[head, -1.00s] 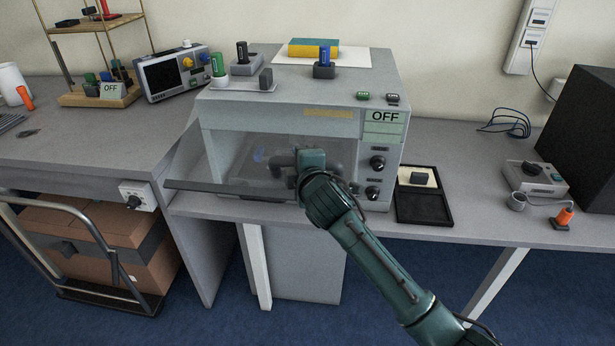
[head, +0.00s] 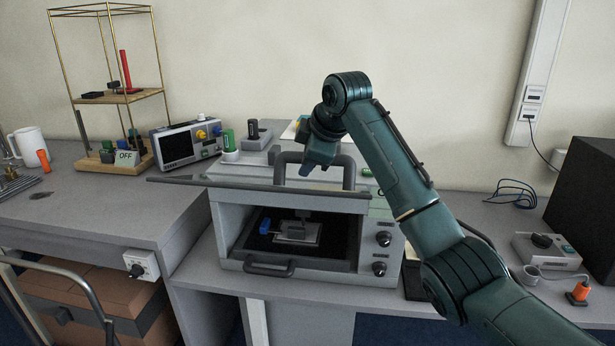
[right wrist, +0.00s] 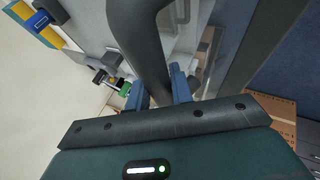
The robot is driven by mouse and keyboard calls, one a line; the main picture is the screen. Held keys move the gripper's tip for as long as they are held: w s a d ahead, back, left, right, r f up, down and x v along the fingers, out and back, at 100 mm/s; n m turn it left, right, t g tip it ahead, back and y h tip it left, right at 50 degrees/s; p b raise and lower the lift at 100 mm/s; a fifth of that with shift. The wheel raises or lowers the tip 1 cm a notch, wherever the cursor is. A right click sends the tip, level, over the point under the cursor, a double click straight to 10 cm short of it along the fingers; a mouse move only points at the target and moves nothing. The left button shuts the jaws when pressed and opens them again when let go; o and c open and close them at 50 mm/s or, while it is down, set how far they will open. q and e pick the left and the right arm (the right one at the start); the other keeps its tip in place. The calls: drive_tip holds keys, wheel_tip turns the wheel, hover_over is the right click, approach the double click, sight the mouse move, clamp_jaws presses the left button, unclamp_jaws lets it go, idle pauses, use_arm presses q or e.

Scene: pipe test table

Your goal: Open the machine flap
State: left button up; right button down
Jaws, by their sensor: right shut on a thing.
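The grey machine (head: 228,228) stands on the bench with its front opening uncovered. Its flap (head: 215,181) is swung up, roughly level at the top of the opening, and shows nearly edge-on. The flap's dark arched handle (head: 349,172) stands up from it. My right gripper (head: 318,170) is at this handle from above. In the right wrist view, the blue fingers of my right gripper (right wrist: 160,90) are shut around the dark handle bar (right wrist: 140,40). My left gripper is not in view.
Inside the machine are a pale plate (head: 297,234) with a grey part and a blue piece (head: 265,226). A lower dark handle (head: 270,270) and two knobs (head: 384,239) are on its front. An oscilloscope (head: 180,146) stands left; a control box (head: 545,252) stands right.

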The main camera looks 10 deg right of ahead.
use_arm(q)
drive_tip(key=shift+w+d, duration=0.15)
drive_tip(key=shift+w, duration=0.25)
use_arm(e)
drive_tip(key=shift+w+d+r+g, duration=0.25)
drive_tip(key=shift+w+r+g, duration=0.15)
drive_tip(key=shift+w+r, duration=0.25)
drive_tip(key=c, duration=1.2)
unclamp_jaws()
drive_tip(key=shift+f, duration=0.1)
drive_tip(key=shift+c, duration=0.2)
drive_tip(key=shift+s+r, duration=0.1)
drive_tip(key=shift+r, duration=0.15)
use_arm(q)
drive_tip(key=b, duration=0.2)
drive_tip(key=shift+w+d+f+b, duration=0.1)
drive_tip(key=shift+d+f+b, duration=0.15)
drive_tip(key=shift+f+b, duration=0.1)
use_arm(e)
drive_tip(key=v, duration=1.2)
drive_tip(key=shift+s+d+r, duration=0.2)
drive_tip(key=shift+r, duration=0.1)
